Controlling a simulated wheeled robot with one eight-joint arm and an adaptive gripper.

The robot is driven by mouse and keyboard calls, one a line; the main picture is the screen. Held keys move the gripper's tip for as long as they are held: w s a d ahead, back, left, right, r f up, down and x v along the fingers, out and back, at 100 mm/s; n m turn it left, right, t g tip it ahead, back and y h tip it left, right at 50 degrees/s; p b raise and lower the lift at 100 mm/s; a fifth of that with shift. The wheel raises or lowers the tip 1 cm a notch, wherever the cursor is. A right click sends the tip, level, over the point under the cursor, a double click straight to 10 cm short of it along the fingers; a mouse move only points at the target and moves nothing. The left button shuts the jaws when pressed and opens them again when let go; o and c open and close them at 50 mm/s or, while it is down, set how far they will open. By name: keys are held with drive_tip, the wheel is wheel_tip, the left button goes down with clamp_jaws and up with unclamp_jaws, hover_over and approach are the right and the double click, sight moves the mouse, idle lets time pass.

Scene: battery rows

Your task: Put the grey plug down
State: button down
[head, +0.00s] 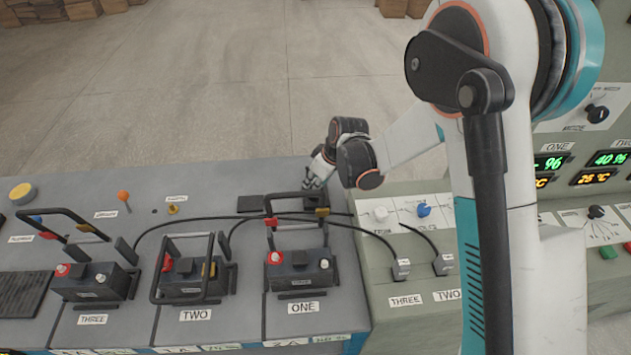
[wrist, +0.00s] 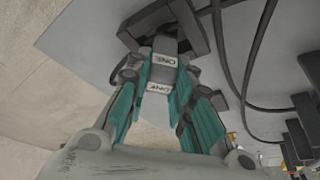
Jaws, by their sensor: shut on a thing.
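The grey plug (wrist: 165,46) shows in the wrist view with white labels reading ONE. My gripper (wrist: 160,85) is shut on it, with a teal finger on either side. The far end of the plug meets or overlaps a dark block (wrist: 195,28); I cannot tell whether they touch. In the head view my gripper (head: 313,182) is low over the back of the grey bench (head: 200,190), behind the battery labelled ONE (head: 300,268). The plug cannot be made out there.
Black cables (head: 190,220) cross the bench. Plugs labelled THREE (head: 401,268) and TWO (head: 444,263) sit on the right console. A dark pad (head: 251,203) lies left of my gripper.

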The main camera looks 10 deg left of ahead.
drive_tip(key=c, duration=1.4)
unclamp_jaws()
drive_tip(key=p+v, duration=0.3)
drive_tip(key=v, duration=0.9)
drive_tip(key=shift+s+r, duration=0.1)
